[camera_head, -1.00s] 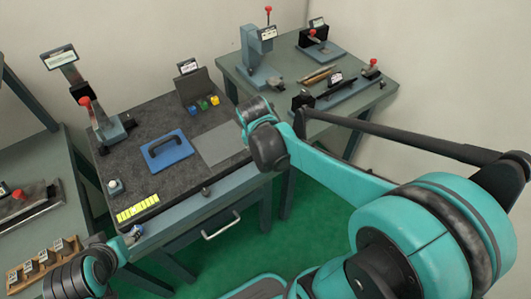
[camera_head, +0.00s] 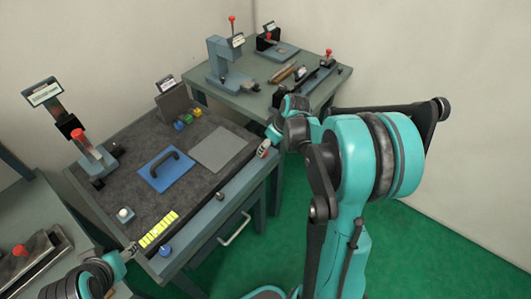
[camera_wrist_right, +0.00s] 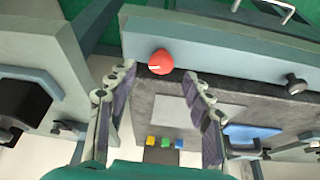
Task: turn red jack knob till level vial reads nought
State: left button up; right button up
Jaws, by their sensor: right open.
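The red knob (camera_head: 263,148), with a pale mark on its face, sits on the front edge of the middle bench near its right corner. In the right wrist view the red knob (camera_wrist_right: 161,61) is just beyond the fingertips and roughly between them, apart from both. My right gripper (camera_wrist_right: 160,72) is open and empty; the arm mostly hides it in the head view. My left gripper (camera_head: 131,250) is low at the left, by the bench's front left corner; its finger opening is too small to judge. A yellow strip with dark divisions (camera_head: 158,230) lies at the front left; I cannot read any level on it.
The middle bench holds a blue plate with a handle (camera_head: 167,168), a grey plate (camera_head: 220,149) and small coloured blocks (camera_head: 187,121). A blue knob (camera_head: 165,250) and a dark knob (camera_head: 220,196) are on its front edge. Another bench (camera_head: 335,82) stands behind right.

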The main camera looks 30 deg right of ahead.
jog(key=shift+b+x, duration=0.5)
jog(key=shift+x, duration=1.35)
jog(key=shift+a, duration=0.1)
jog(key=shift+c, duration=0.3)
jog(key=c, duration=1.1)
jog(key=shift+s, duration=0.1)
jog(key=m, duration=0.2)
jog(key=m+h, duration=0.1)
jog(key=m, duration=0.1)
jog(key=shift+a+h, duration=0.2)
jog(key=shift+h, duration=0.1)
jog(key=m+h, duration=0.1)
jog(key=m, duration=0.4)
jog(key=shift+a+g+h, duration=0.15)
jog(key=shift+g+h, duration=0.15)
jog(key=shift+h, duration=0.1)
